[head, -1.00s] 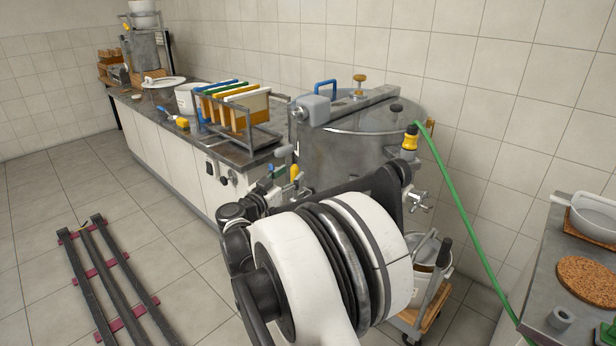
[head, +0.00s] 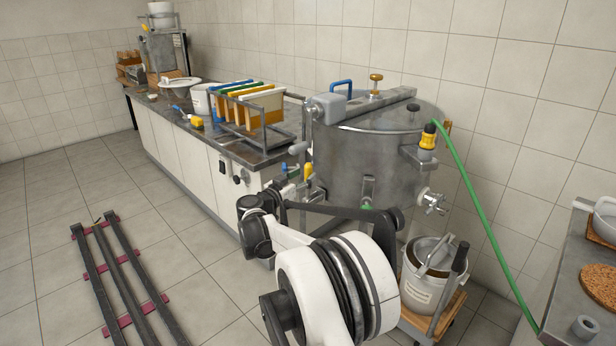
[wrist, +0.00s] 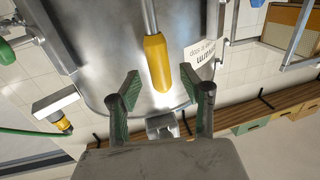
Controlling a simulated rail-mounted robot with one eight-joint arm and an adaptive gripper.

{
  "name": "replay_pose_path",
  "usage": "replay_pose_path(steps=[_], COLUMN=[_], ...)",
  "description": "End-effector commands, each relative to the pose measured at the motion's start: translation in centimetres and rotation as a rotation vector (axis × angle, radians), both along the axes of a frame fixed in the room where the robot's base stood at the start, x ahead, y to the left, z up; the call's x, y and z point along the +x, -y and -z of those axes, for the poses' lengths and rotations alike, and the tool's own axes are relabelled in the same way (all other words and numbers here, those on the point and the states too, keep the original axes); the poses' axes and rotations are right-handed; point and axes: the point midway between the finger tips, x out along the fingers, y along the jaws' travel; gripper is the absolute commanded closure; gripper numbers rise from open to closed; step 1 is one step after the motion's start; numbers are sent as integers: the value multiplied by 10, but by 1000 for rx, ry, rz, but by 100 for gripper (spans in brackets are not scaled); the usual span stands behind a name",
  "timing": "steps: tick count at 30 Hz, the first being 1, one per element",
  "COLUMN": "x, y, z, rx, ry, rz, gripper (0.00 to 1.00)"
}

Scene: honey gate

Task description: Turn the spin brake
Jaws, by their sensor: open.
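A lever with a yellow grip (wrist: 157,62) on a metal rod, which looks like the spin brake, hangs in front of the steel drum in the wrist view. It also shows in the head view (head: 308,171) at the drum's left side. My gripper (wrist: 162,82) is open, with its green-padded fingers on either side of the grip's lower end in the picture. I cannot tell whether the grip is between the fingers in depth. No contact shows. In the head view my gripper (head: 287,182) is small and partly hidden beside the drum (head: 360,158).
A counter (head: 185,150) with a frame rack (head: 262,140) stands left of the drum. A green hose (head: 475,195) runs down at the right. A bucket (head: 425,285) stands on a wooden dolly below the drum's valve. Rails (head: 118,270) lie on the floor at left.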

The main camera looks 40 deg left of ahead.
Motion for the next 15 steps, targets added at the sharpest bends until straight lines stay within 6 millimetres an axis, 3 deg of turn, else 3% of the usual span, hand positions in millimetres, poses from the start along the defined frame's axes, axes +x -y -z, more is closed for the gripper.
replay_pose_path(steps=[6,15], x=[24,30], y=[-2,-3], z=[1,-1], rx=[0,0], ry=[0,0], rz=[1,-1], gripper=[59,59])
